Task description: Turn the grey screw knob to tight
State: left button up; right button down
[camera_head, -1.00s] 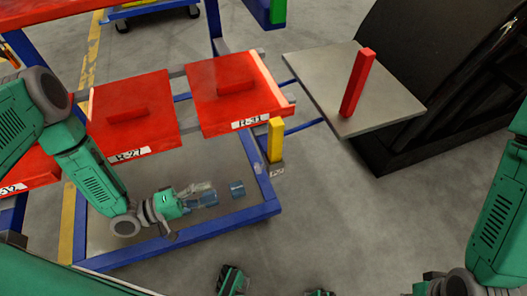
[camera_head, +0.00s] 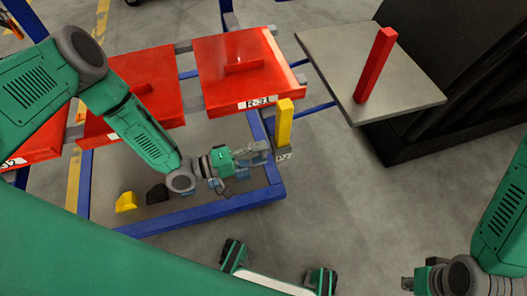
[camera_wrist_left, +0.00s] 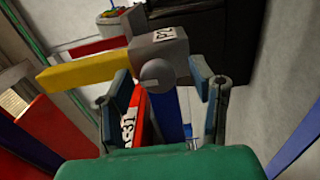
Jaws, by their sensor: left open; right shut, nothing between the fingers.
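The grey screw knob (camera_wrist_left: 157,75) is a round disc on the face of a grey block (camera_wrist_left: 158,46) with a white label, in the left wrist view. A yellow bar (camera_wrist_left: 88,72) sticks out of this block; in the head view it stands upright (camera_head: 285,122) at the corner of the blue frame. My left gripper (camera_head: 262,151) is open at the block. In the wrist view its fingers stand on either side of the knob; I cannot tell whether they touch it. The knob is hidden in the head view. My right gripper (camera_head: 408,284) is shut and empty at the lower right.
Red panels (camera_head: 235,85) lie on the blue frame (camera_head: 220,212) behind the left arm. A grey plate (camera_head: 330,62) with a red upright bar (camera_head: 376,65) is right of the block. A yellow piece (camera_head: 126,202) and a black piece (camera_head: 157,194) are at lower left.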

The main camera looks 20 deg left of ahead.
pick_arm(q)
jog(key=shift+w+d, duration=0.25)
jog(key=shift+d, duration=0.05)
grip_shut()
